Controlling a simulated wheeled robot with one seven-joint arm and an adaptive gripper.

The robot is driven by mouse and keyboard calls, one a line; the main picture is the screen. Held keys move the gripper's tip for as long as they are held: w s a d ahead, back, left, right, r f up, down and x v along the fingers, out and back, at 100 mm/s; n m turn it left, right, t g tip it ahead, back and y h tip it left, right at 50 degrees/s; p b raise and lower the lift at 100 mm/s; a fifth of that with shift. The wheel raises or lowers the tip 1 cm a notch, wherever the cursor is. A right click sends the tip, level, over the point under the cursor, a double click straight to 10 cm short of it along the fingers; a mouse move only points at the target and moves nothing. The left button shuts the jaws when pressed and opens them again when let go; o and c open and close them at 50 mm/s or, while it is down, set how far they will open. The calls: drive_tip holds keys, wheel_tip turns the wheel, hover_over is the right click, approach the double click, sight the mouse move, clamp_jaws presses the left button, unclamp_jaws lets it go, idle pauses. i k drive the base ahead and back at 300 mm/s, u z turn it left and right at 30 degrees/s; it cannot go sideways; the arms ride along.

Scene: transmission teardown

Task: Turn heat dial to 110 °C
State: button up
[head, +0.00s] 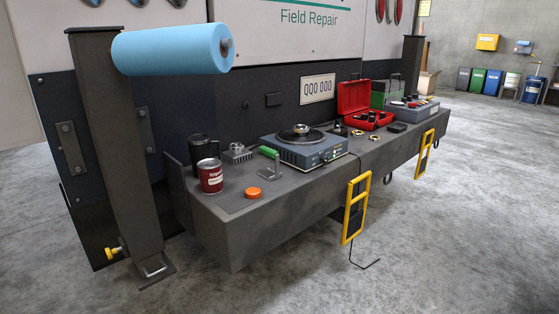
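A blue-grey heater unit (290,154) with a round dark plate on top stands on the middle of the grey bench. A metal part (301,130) sits on the plate. The unit's control panel (333,154) is on its front right side and shows small lit marks and controls. The heat dial and its setting are too small to make out. My gripper is not in view.
A green-handled clamp (269,160), red can (210,176), black mug (201,149) and orange button (254,193) are left of the heater. An open red case (354,98) and grey tray (413,108) lie right.

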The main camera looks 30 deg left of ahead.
sight(325, 160)
drive_tip(key=u, duration=0.75)
drive_tip(key=i, duration=0.4)
